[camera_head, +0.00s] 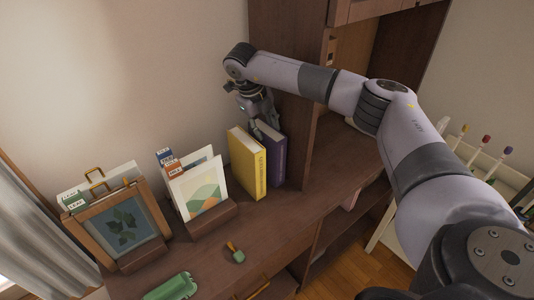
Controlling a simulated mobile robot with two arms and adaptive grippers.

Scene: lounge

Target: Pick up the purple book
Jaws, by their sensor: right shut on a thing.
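The purple book (272,157) stands upright on the brown wooden cabinet top, close against the right side of a yellow book (248,163). My right gripper (259,118) reaches down from above and is shut on the top of the purple book. The fingertips are small and dark in the picture, and the arm partly hides them. The book's base appears to be on or very near the cabinet top. My left gripper is not in view.
A tall wooden cabinet (285,62) rises right behind the books. Picture cards (202,190) in a wooden stand and a framed leaf picture (124,225) stand to the left. A green case (173,287) and a small green-and-orange object (235,254) lie in front.

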